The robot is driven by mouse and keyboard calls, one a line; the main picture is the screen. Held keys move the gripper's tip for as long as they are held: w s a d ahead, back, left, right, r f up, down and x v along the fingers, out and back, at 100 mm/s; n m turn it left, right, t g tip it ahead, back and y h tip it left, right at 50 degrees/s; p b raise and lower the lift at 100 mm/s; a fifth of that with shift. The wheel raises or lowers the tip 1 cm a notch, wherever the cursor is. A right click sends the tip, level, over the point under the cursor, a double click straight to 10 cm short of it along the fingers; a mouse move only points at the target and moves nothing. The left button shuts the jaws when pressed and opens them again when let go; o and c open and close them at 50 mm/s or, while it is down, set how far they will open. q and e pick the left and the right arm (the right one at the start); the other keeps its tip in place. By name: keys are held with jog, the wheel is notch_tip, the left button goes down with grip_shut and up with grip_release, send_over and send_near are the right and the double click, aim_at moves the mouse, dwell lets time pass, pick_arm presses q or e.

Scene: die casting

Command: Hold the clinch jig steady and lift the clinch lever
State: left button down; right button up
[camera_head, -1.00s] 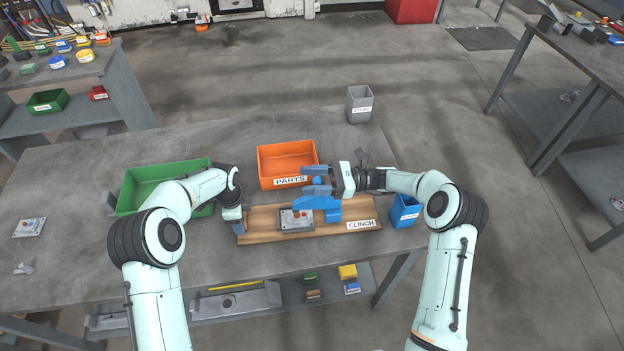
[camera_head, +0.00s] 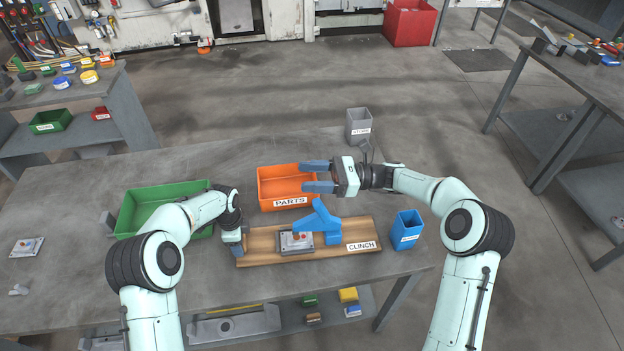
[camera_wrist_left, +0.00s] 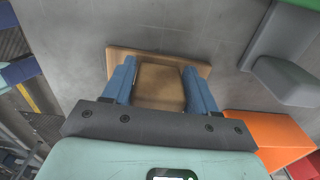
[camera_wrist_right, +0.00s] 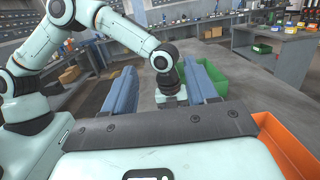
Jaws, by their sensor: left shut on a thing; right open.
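The clinch jig is a wooden board (camera_head: 281,257) with a CLINCH label, lying on the grey table. A grey plate (camera_head: 296,243) with a reddish spot sits on it. The blue clinch lever (camera_head: 321,217) stands tilted up above its blue block, its upper end left of the block. My left gripper (camera_head: 238,250) is at the board's left end; in the left wrist view its fingers (camera_wrist_left: 160,88) are shut on a brown block (camera_wrist_left: 160,85) at that end. My right gripper (camera_head: 318,176) is open and empty, above and behind the lever, apart from it; its fingers also show in the right wrist view (camera_wrist_right: 163,90).
An orange PARTS bin (camera_head: 262,190) stands behind the jig, below my right gripper. A green bin (camera_head: 128,215) is behind my left arm. A blue cup (camera_head: 407,228) stands right of the jig, and a grey cup (camera_head: 359,125) at the back.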

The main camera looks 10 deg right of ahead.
jog(key=d+f+h, duration=0.2)
jog(key=d+f, duration=0.9)
send_over(311, 217)
jog(key=shift+f, duration=0.2)
